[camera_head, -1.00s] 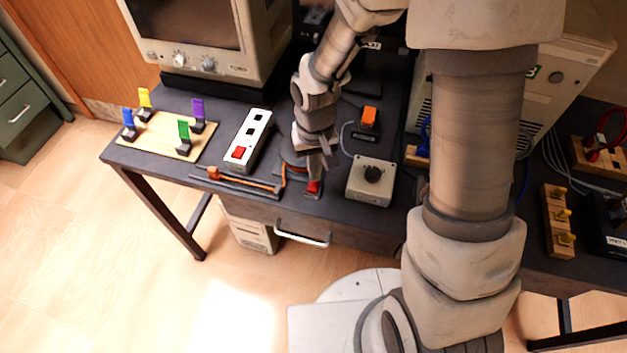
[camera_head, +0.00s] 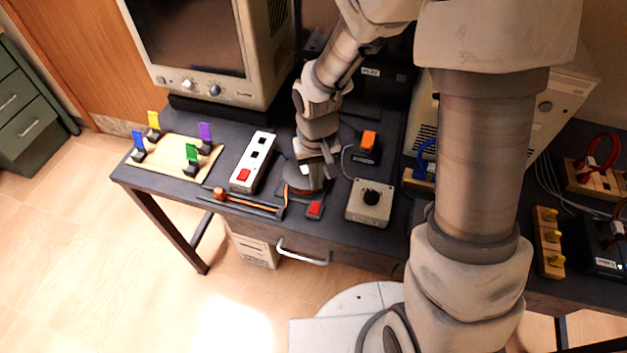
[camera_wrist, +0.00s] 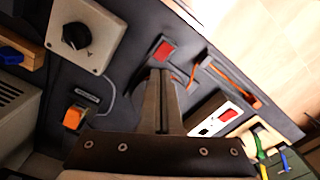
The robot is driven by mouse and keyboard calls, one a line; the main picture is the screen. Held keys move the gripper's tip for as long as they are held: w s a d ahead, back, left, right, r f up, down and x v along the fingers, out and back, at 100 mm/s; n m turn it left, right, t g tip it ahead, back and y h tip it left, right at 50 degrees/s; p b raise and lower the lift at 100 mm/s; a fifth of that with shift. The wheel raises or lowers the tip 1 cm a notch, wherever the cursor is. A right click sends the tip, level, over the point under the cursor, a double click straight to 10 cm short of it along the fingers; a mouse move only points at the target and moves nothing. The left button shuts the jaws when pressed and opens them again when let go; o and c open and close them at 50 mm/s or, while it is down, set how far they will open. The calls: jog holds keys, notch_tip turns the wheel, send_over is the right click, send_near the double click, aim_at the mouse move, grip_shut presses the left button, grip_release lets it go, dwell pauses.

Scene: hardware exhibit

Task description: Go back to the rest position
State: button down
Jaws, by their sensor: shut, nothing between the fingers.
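My gripper (camera_head: 317,184) is shut and empty above the dark desk (camera_head: 225,225). It also shows in the wrist view (camera_wrist: 161,75), its two fingers together and pointing toward a small red button (camera_wrist: 163,50). In the head view the red button (camera_head: 315,209) lies near the desk's front edge, just in front of the fingertips, and it is uncovered. My arm is reached out over the desk.
A grey box with a black knob (camera_head: 370,197) stands right of the gripper, and an orange switch (camera_head: 369,141) behind it. A white switch panel (camera_head: 252,163) and an orange-handled tool (camera_head: 245,202) lie left. A monitor (camera_head: 215,85) stands at the back left.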

jog(key=s+d+r+m+t, duration=0.1)
jog(key=d+r, duration=0.2)
jog(key=r, duration=0.5)
jog(key=s+d+r+t, duration=0.2)
jog(key=d+r, duration=0.1)
jog(key=r, duration=0.4)
jog(key=s+d+r+m+t, duration=0.1)
jog(key=s+d+r, duration=0.3)
jog(key=s+r, duration=0.5)
jog(key=shift+s+d+r+t, duration=0.2)
jog(key=shift+d+r+t, duration=0.1)
jog(key=shift+t, duration=0.5)
